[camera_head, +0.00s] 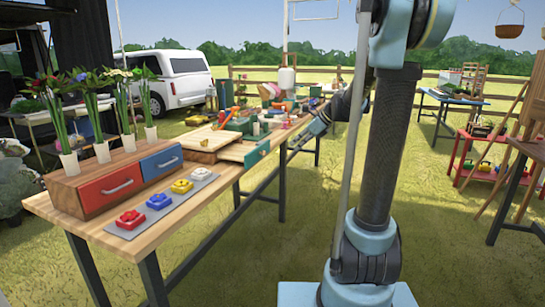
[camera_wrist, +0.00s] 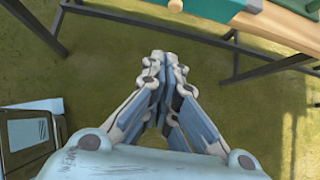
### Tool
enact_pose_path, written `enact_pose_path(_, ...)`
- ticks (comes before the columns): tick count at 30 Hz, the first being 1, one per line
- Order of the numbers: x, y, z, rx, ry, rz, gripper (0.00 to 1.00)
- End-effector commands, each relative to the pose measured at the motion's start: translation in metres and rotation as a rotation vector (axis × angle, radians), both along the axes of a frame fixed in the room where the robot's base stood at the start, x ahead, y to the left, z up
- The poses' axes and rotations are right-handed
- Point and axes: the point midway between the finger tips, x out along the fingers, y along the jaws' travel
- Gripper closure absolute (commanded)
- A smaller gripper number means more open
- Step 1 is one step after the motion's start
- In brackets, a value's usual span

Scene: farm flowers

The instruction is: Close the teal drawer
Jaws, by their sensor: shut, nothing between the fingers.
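The teal drawer (camera_head: 257,153) is pulled out of a low wooden box on the long table in the head view. Its teal front stands out by the table's right edge. My gripper (camera_head: 294,146) is just right of that front, with a small gap that is hard to judge. In the wrist view my gripper (camera_wrist: 165,62) is shut and empty, its fingertips together over the grass. A teal part, apparently the drawer front (camera_wrist: 208,9), shows at the top edge, beyond the fingertips.
The long wooden table (camera_head: 210,212) also bears a box with a red drawer (camera_head: 110,187) and a blue drawer (camera_head: 160,163), both shut, and a grey strip of coloured buttons (camera_head: 162,204). Several potted flowers stand on that box. Grass right of the table is open.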

Motion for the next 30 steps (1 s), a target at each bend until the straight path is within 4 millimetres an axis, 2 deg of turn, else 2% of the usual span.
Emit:
enact_pose_path(3, 0.01, 0.002, 0.0, 0.03, 0.026, -0.033, 1.0)
enact_pose_path(8, 0.015, 0.009, -0.006, 0.039, 0.034, -0.042, 1.0)
enact_pose_path(25, 0.04, 0.068, -0.072, 0.037, 0.032, -0.041, 1.0)
enact_pose_path(30, 0.049, 0.09, -0.07, 0.037, 0.032, -0.041, 1.0)
